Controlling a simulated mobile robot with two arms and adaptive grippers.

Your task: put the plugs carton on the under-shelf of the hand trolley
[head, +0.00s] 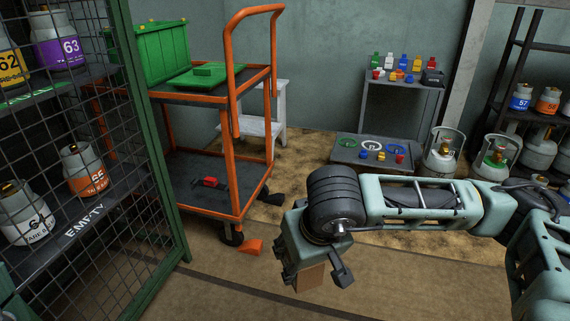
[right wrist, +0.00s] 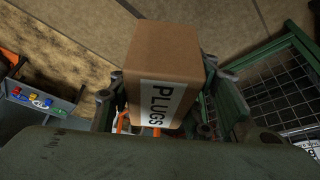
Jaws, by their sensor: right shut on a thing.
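The plugs carton (right wrist: 178,62) is a brown box with a white label reading PLUGS. It is between the fingers of my right gripper (right wrist: 160,105), which is shut on it. In the head view my right gripper (head: 315,275) hangs in front of the trolley, to its right, and mostly hides the carton (head: 309,279); only a brown piece shows below the fingers. The orange hand trolley (head: 238,170) stands at centre left. Its dark under-shelf (head: 195,190) holds a small red object (head: 210,183) and has bare room around it. My left gripper is not in view.
A green crate (head: 160,55) and green lid (head: 208,75) are on the trolley's top shelf. A mesh cage (head: 150,150) with gas bottles stands left of it. An orange wedge (head: 252,246) is by its wheel. A white step stool (head: 262,125) stands behind.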

